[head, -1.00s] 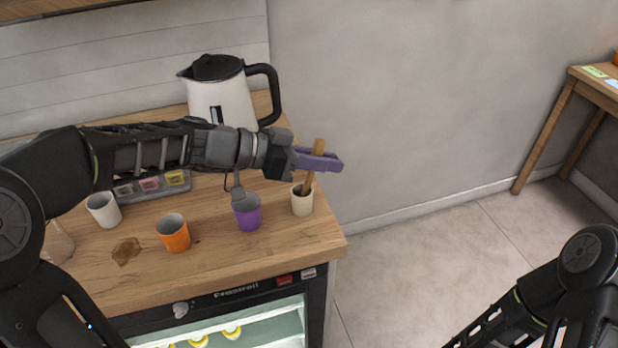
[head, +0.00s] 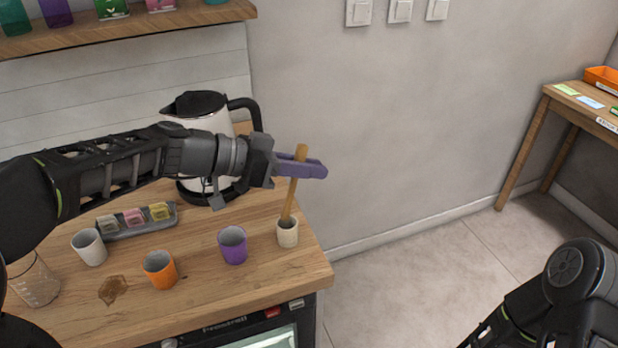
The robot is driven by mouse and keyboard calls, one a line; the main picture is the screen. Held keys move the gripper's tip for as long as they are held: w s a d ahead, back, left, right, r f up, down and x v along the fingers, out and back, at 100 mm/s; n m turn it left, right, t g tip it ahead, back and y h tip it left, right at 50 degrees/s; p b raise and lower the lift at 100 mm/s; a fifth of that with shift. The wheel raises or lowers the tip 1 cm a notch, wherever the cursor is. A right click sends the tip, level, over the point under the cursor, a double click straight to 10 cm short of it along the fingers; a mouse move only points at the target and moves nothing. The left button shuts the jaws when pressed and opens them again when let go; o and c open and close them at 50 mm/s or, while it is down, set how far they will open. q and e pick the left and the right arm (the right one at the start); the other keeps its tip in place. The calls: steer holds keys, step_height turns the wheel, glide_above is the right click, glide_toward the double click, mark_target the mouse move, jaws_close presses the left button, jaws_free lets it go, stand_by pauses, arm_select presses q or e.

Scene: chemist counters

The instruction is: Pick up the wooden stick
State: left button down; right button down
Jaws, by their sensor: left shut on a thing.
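The wooden stick (head: 291,198) is a thin tan rod, slightly tilted. Its upper part is between the purple fingers of my left gripper (head: 301,168), which is shut on it. The stick's top end shows just above the fingers. Its lower end is at the mouth of a small cream cup (head: 288,234) near the counter's right edge; I cannot tell how far it reaches inside. My right arm shows at the lower right, but its gripper is out of the picture.
On the wooden counter (head: 215,284) stand a purple cup (head: 233,245), an orange cup (head: 160,269), a white cup (head: 89,247), a glass (head: 34,281) and a tray of tea packets (head: 140,228). A kettle (head: 200,106) is behind my left arm. A brown stain (head: 113,290) marks the counter.

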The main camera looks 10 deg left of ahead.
arm_select(q)
steer(key=s+d+b, duration=0.4)
steer(key=s, duration=0.3)
steer(key=s+d+b, duration=0.4)
steer(key=s+d, duration=0.1)
steer(key=s, duration=0.3)
steer(key=shift+d+r, duration=0.3)
steer(key=shift+r, duration=0.15)
steer(key=shift+s, duration=0.1)
